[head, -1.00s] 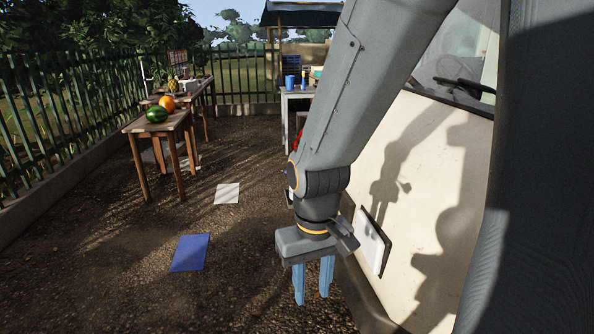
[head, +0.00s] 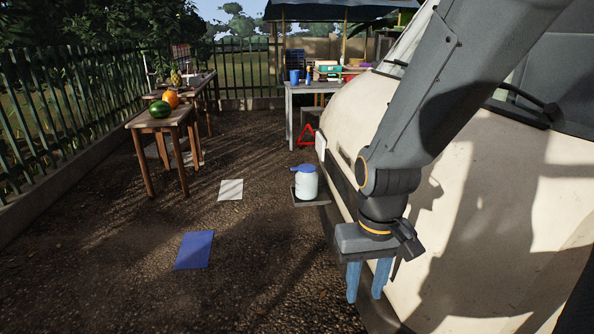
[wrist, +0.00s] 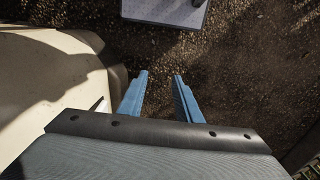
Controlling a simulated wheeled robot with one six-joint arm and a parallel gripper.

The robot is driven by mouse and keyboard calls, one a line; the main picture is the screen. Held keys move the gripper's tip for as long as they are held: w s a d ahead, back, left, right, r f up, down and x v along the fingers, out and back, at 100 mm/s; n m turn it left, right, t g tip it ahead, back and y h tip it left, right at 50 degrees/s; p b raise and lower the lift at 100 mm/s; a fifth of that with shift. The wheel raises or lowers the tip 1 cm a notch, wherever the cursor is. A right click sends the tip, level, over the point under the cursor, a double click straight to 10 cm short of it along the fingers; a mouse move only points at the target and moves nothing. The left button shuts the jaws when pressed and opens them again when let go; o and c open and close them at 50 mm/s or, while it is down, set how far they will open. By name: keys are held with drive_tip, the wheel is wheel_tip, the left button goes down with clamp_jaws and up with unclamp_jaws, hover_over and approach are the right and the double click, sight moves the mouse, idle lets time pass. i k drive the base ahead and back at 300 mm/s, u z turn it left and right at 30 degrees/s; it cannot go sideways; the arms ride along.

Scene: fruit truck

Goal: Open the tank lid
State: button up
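My gripper (head: 367,281) points down beside the cream truck (head: 468,220). In the wrist view its two blue fingers (wrist: 158,85) are apart with nothing between them, and the truck (wrist: 45,90) is on the left. I cannot make out a tank lid on the truck in either current view; part of its side is hidden behind my arm and gripper. A white container (head: 307,186) with a blue top (head: 304,169) stands upright on a dark slab beside the truck, apart from my gripper.
A blue sheet (head: 194,250) and a white sheet (head: 231,190) lie on the gravel. A wooden table (head: 180,119) with a watermelon (head: 160,108) stands at left by the fence (head: 60,110). A red triangle (head: 306,134) is farther back.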

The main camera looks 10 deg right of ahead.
sight(306, 168)
drive_tip(key=k, duration=0.55)
drive_tip(key=u, duration=0.65)
drive_tip(key=i, duration=0.35)
drive_tip(key=u, duration=0.75)
drive_tip(key=i, duration=1.25)
drive_tip(key=z, duration=0.9)
drive_tip(key=i, duration=0.5)
drive_tip(key=z, duration=0.55)
